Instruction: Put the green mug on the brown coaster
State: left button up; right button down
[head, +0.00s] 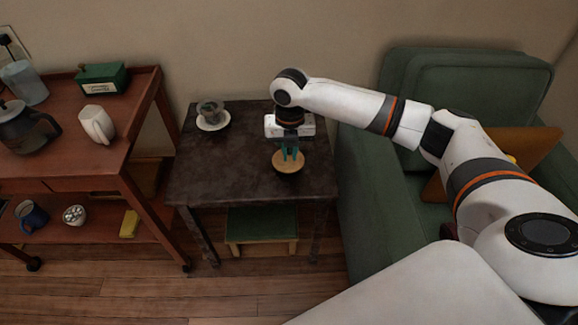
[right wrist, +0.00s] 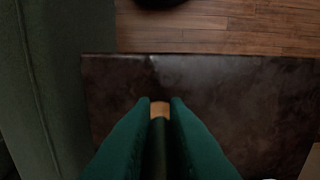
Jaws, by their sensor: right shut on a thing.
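My right gripper (head: 290,152) points straight down over the dark side table, with its teal fingers just above a round light-brown coaster (head: 287,169). In the right wrist view the gripper (right wrist: 160,105) is shut on a narrow dark green thing (right wrist: 158,155), taken to be part of the green mug. The mug's full shape is hidden by the fingers, and I cannot tell whether it touches the coaster. A small piece of the coaster (right wrist: 160,108) shows between the fingertips in the wrist view. My left gripper is not in view.
A grey-green cup (head: 210,109) stands on a white saucer at the table's back left. The dark table (head: 235,170) is otherwise clear.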

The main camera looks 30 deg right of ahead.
notch_tip(320, 180, down, 8)
jog(key=shift+b, duration=0.6)
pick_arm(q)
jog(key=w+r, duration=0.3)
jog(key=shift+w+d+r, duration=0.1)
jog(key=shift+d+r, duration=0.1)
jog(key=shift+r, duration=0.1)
pick_arm(e)
jog(key=c, duration=1.4)
grip_release()
jog(key=shift+f, duration=0.1)
jog(key=shift+c, duration=0.2)
notch_tip(320, 180, up, 12)
jog(key=shift+r+p, duration=0.2)
jog(key=shift+p, duration=0.9)
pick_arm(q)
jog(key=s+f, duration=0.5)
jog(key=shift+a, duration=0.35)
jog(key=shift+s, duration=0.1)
pick_arm(e)
jog(key=shift+f, duration=0.1)
